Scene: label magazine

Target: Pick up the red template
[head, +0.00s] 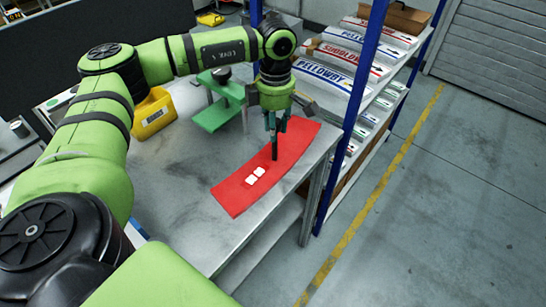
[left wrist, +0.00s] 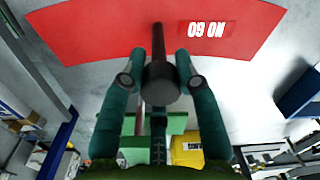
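The red template (head: 235,192) is a curved flat strip lying on the grey metal table, with a white marking on it. In the left wrist view the template (left wrist: 100,30) crosses the top, and its marking reads "NO GO". A dark upright handle (head: 275,150) rises from the template; its round knob (left wrist: 162,85) shows in the left wrist view. My left gripper (head: 277,122) points down over the template. Its two fingers stand apart, one on each side of the handle, with no clear contact visible. My right gripper is not in view.
A green stand (head: 215,115) and a yellow bin (head: 154,114) are on the table behind the left gripper. A blue-posted rack (head: 355,110) with printed rolls stands close on the right. The table front (head: 190,220) is clear.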

